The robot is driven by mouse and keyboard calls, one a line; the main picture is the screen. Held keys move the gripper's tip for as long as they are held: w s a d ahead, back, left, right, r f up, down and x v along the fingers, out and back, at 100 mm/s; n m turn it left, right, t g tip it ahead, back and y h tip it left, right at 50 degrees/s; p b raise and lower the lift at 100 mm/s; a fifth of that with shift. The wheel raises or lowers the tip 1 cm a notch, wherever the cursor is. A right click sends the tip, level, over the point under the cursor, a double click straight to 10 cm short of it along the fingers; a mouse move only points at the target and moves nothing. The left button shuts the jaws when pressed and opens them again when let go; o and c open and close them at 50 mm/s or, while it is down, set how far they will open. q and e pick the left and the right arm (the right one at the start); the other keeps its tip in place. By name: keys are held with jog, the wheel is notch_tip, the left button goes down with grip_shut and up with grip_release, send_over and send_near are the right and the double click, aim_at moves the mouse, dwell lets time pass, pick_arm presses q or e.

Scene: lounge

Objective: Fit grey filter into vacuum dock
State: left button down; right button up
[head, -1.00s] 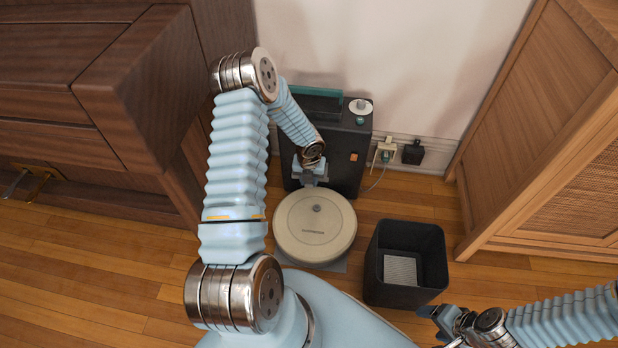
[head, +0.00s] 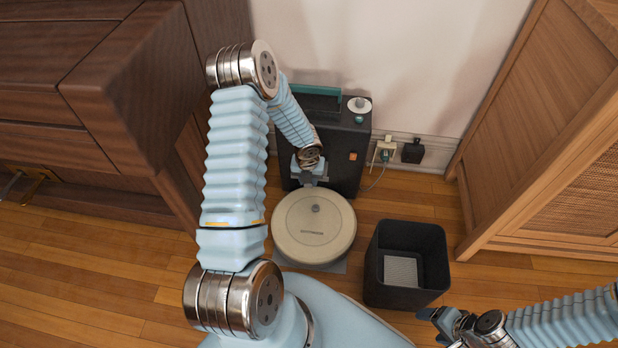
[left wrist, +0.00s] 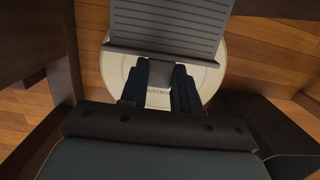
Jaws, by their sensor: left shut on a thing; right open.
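My left gripper (left wrist: 160,75) is shut on the grey filter (left wrist: 168,22), a ridged grey panel with a flat lip at the fingers. In the head view my left gripper (head: 311,176) is at the lower front of the black vacuum dock (head: 347,165), above the round cream robot vacuum (head: 314,228). My wrist hides the filter there, and I cannot tell whether it touches the dock. The robot vacuum also shows below the filter in the left wrist view (left wrist: 213,82). My right gripper (head: 432,324) is open at the lower right, apart from everything.
A black open bin (head: 376,270) stands right of the robot vacuum with a light grey ridged panel (head: 402,269) inside. A plug and cable (head: 384,153) are at the wall. Wooden cabinets stand left (head: 110,110) and right (head: 540,130). The floor at the lower left is clear.

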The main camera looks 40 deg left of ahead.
pick_arm(q)
jog(key=shift+s, duration=0.15)
jog(key=shift+s+d+f+b, duration=0.1)
jog(key=shift+s+f+b, duration=0.15)
jog(key=shift+b, duration=0.2)
jog(key=s+b, duration=0.1)
jog(key=s+d+b, duration=0.1)
jog(key=s, duration=0.1)
jog(key=shift+d+b, duration=0.1)
jog(key=shift+b, duration=0.3)
jog(key=shift+w+r, duration=0.1)
jog(key=shift+w, duration=0.05)
jog(key=shift+w+a+p, duration=0.35)
jog(key=shift+w+p, duration=0.2)
jog(key=shift+p, duration=0.35)
jog(key=shift+w+a+p, duration=0.35)
jog(key=shift+w+p, duration=0.2)
jog(key=shift+p, duration=0.35)
jog(key=shift+w+a+p, duration=0.5)
jog(key=shift+w+p, duration=0.4)
jog(key=shift+p, duration=0.35)
jog(key=shift+w+d, duration=0.1)
jog(key=shift+d, duration=0.1)
